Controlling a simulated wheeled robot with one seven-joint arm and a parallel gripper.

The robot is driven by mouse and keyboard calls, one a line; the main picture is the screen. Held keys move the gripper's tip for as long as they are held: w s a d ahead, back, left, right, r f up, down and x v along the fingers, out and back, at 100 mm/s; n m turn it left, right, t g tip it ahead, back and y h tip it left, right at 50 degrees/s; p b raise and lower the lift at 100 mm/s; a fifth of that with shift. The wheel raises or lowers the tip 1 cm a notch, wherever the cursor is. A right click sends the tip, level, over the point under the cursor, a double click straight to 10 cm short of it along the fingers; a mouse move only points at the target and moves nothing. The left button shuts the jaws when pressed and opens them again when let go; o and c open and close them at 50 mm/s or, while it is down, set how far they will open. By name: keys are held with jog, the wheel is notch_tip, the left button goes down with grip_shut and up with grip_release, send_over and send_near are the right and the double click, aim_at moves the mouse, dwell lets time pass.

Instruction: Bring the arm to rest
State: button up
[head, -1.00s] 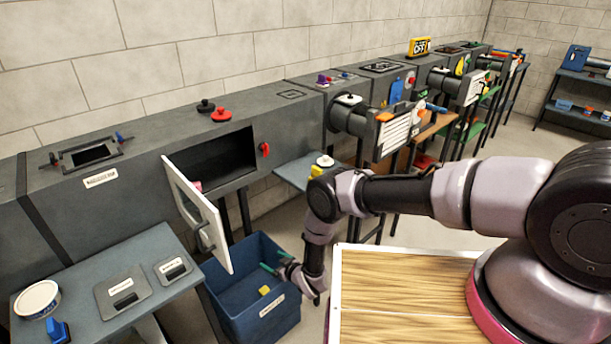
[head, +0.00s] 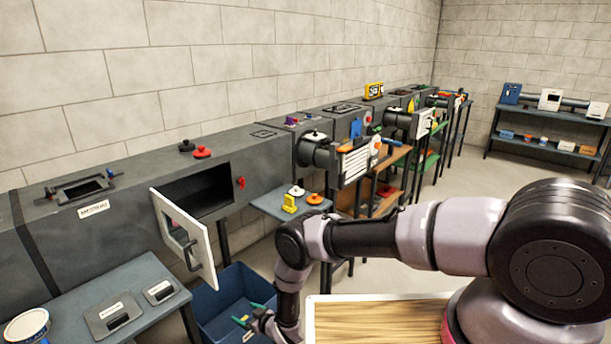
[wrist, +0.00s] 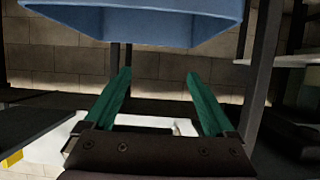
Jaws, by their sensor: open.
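My arm bends down at the centre of the head view, with its elbow over the gap beside the wood-topped surface. My gripper (head: 250,320) is low, in front of or over the blue bin (head: 229,283); the depth is hard to tell. In the wrist view my gripper (wrist: 158,75) shows two green fingers spread wide apart with nothing between them. A blue form, likely the bin (wrist: 140,25), spans the top of the wrist view beyond the fingertips.
An open white door (head: 203,246) hangs from the duct (head: 130,185) near the bin. A small table (head: 68,308) holds a tub and plates at lower left. A shelf (head: 268,206) holds yellow, white and orange items. The wood top (head: 375,320) lies right of my forearm.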

jog(key=w+d+r+m+t+h, duration=0.1)
jog(key=w+r+m+h, duration=0.1)
jog(key=w+r, duration=1.05)
jog(key=w+d+r+m+h, duration=0.1)
jog(key=w+r+m, duration=0.1)
jog(key=w+r, duration=1.05)
jog(key=d+r+m+h, duration=0.1)
jog(key=d+r, duration=0.4)
jog(key=r, duration=0.6)
jog(key=d+r+m+h, duration=0.1)
jog(key=d+r, duration=0.5)
jog(key=r, duration=0.5)
jog(key=d+r+m+h, duration=0.1)
jog(key=d+r, duration=0.4)
jog(key=r, duration=0.6)
jog(key=s+d+r+m+g+h, duration=0.15)
jog(key=s+d+r+m, duration=0.25)
jog(key=s+d+r, duration=1.3)
jog(key=s+d+r+m, duration=0.1)
jog(key=s+d, duration=0.2)
jog(key=s, duration=0.6)
jog(key=s+d+r+m, duration=0.1)
jog(key=s+d, duration=0.3)
jog(key=s, duration=0.5)
jog(key=s+d+r+m+g, duration=0.1)
jog(key=s+d+r, duration=0.2)
jog(key=s, duration=0.6)
jog(key=shift+d+h, duration=0.35)
jog(key=shift+d, duration=0.15)
